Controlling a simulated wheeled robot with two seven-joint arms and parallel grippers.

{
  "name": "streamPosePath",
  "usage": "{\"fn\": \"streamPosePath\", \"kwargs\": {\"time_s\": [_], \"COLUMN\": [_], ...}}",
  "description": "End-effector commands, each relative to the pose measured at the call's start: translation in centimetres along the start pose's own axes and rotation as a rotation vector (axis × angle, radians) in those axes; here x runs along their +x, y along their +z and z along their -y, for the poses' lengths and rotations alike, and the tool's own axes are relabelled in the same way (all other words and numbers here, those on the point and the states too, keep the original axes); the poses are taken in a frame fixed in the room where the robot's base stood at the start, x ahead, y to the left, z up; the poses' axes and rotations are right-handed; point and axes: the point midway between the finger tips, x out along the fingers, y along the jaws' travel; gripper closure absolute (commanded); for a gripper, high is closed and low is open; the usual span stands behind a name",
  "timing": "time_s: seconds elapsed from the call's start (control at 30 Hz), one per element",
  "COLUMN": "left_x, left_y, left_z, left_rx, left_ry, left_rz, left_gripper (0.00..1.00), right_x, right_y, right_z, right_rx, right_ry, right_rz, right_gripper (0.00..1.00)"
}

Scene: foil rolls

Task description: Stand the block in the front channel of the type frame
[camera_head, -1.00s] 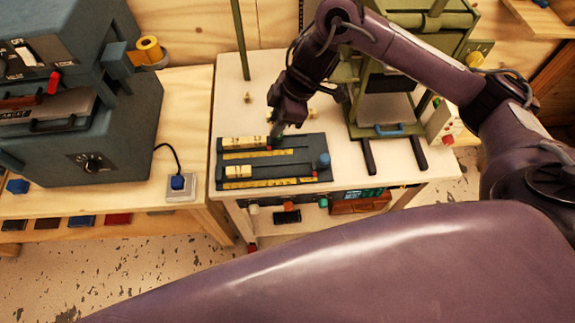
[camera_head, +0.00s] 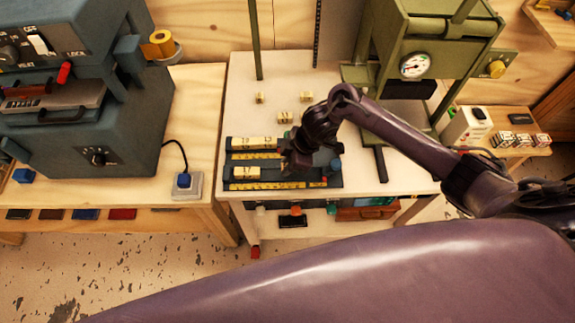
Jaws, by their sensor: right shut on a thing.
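The type frame (camera_head: 276,174) is a dark plate on the white table with a back and a front channel and yellow rulers. Cream blocks (camera_head: 252,143) stand in the back channel at its left end. Other cream blocks (camera_head: 245,172) stand at the left end of the front channel. My right gripper (camera_head: 297,167) is over the right half of the frame, pointing down, shut on a block that its fingers and wrist hide. I cannot tell whether that block touches the channel floor. My left gripper is not in view.
Several loose cream blocks (camera_head: 260,97) lie behind the frame. A green press (camera_head: 430,70) stands at the right rear, and a blue-grey machine (camera_head: 85,140) on the left bench. The table's front edge is close to the frame.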

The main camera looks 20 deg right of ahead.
Motion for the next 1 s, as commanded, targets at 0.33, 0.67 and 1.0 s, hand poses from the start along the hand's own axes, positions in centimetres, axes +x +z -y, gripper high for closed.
{"fn": "streamPosePath", "kwargs": {"time_s": [0.33,0.67,1.0], "left_x": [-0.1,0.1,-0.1], "left_y": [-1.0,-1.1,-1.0], "left_z": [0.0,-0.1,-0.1], "left_rx": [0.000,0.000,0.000], "left_ry": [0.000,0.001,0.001], "left_rz": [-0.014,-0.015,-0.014], "left_gripper": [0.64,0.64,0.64], "right_x": [1.6,1.9,1.7], "right_y": [0.6,0.7,0.6], "right_z": [0.0,0.0,-0.1], "right_rx": [-0.001,-0.001,-0.001], "right_ry": [0.001,0.001,0.002], "right_rz": [-0.001,-0.001,-0.001], "right_gripper": [0.99,0.61,0.56]}}
